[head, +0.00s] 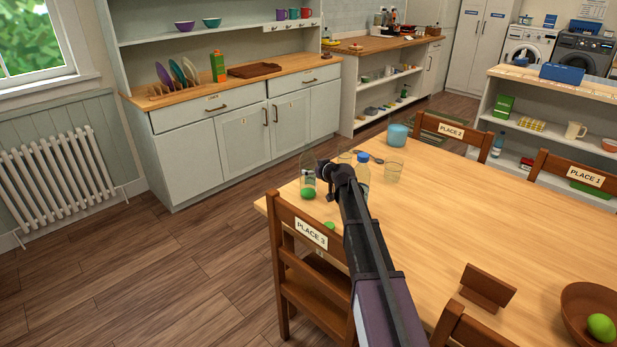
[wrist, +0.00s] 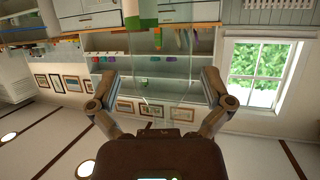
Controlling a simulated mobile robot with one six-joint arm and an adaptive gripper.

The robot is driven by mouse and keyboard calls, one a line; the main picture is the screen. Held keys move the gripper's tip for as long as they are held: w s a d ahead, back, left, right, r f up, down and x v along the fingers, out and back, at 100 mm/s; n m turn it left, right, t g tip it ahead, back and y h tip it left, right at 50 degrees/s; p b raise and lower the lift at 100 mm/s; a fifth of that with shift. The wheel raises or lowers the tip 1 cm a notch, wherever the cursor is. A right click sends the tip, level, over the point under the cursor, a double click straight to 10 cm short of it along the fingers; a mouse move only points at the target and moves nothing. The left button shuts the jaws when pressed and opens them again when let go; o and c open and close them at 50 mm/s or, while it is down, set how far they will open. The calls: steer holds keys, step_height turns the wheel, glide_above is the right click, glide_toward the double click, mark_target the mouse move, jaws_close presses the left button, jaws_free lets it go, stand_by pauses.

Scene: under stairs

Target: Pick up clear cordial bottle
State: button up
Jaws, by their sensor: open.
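A tall clear bottle (head: 308,170) stands upright near the table's far left corner, with a green lime close in front of it. My gripper points toward it from the right; my wrist covers part of this area and hides the fingers in the head view. In the wrist view, which is upside down, my gripper (wrist: 159,76) is open with its fingers wide apart. A faint see-through outline of the clear bottle (wrist: 160,62) shows between and beyond the fingers. I cannot tell how near it is or whether anything touches it.
A blue-capped bottle (head: 363,172) stands just right of my wrist. A clear glass (head: 394,171), a blue pot (head: 397,135) and a lime (head: 308,193) are close by on the table (head: 460,215). Chair PLACE 3 (head: 300,240) stands at the left edge.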

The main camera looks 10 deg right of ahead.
steer(key=shift+b+x, duration=1.05)
steer(key=shift+x, duration=1.45)
steer(key=shift+f, duration=0.2)
steer(key=c, duration=0.9)
